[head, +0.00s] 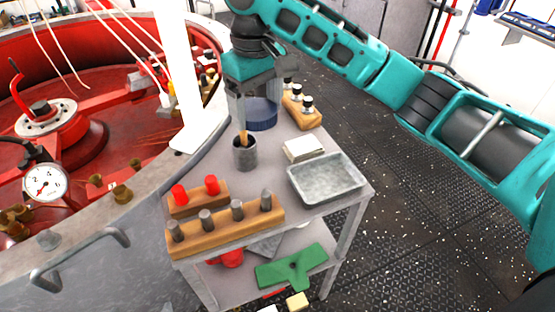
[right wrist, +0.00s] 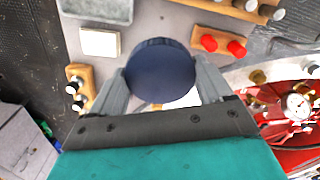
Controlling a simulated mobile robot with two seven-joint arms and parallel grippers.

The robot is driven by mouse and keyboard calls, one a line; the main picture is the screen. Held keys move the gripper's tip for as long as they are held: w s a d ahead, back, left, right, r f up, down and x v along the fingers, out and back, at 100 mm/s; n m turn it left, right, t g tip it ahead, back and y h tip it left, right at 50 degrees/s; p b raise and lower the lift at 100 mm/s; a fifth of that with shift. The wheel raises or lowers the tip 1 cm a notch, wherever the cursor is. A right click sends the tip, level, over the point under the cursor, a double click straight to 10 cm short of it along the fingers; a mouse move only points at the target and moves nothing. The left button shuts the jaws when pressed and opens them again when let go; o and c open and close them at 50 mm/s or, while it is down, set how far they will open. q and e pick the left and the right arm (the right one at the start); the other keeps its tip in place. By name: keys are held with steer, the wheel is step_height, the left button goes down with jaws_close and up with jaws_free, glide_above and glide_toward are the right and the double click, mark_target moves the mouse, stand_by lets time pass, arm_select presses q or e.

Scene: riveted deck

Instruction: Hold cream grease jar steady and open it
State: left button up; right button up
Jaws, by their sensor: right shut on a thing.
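A round, dark blue lid or jar top (right wrist: 160,68) fills the space between my right gripper's fingers in the right wrist view. In the head view the same blue round thing (head: 262,118) stands on the grey cart under my right gripper (head: 257,103). My right gripper comes down from above, with a finger on each side of it, shut on it. I see no clear cream-coloured jar body; the gripper hides part of it, and I cannot tell the lid from the jar. My left gripper is in neither view.
The cart top (head: 215,158) also holds a dark cup (head: 245,157) with a wooden-handled tool, a white block (head: 304,149), a metal tray (head: 326,180), a bottle rack (head: 302,112) and peg blocks (head: 228,233). A white post (head: 180,70) and red machine (head: 100,140) are left.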

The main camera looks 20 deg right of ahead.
steer(key=b, duration=0.2)
glide_above(262, 186)
step_height(262, 186, down, 13)
steer(key=shift+s+f, duration=0.1)
steer(key=shift+s, duration=0.05)
step_height(262, 186, down, 6)
steer(key=shift+r, duration=0.2)
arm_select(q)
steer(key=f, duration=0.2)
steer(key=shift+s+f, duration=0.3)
arm_select(e)
steer(key=shift+f, duration=0.3)
steer(key=o, duration=0.7)
steer(key=shift+f, duration=0.1)
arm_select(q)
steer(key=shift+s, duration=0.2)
arm_select(e)
steer(key=o, duration=0.4)
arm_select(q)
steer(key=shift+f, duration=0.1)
